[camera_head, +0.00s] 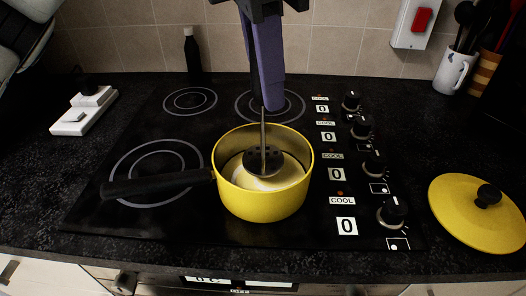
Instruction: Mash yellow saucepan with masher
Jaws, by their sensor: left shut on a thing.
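The yellow saucepan (262,205) stands on the black hob, with its black handle pointing left. Something pale lies in its bottom. The masher has a purple handle (267,62), a thin metal stem and a dark perforated head (263,161). The head is inside the saucepan, over the pale contents; I cannot tell if it touches them. My left gripper (262,12) is at the top edge, shut on the upper end of the masher handle, which is close to upright. My right gripper is not seen.
A yellow lid (478,212) with a black knob lies on the counter at the right. Hob knobs (393,211) line the right side of the hob. A dark bottle (192,54) stands by the back wall. A white mug (454,70) with utensils is at the back right.

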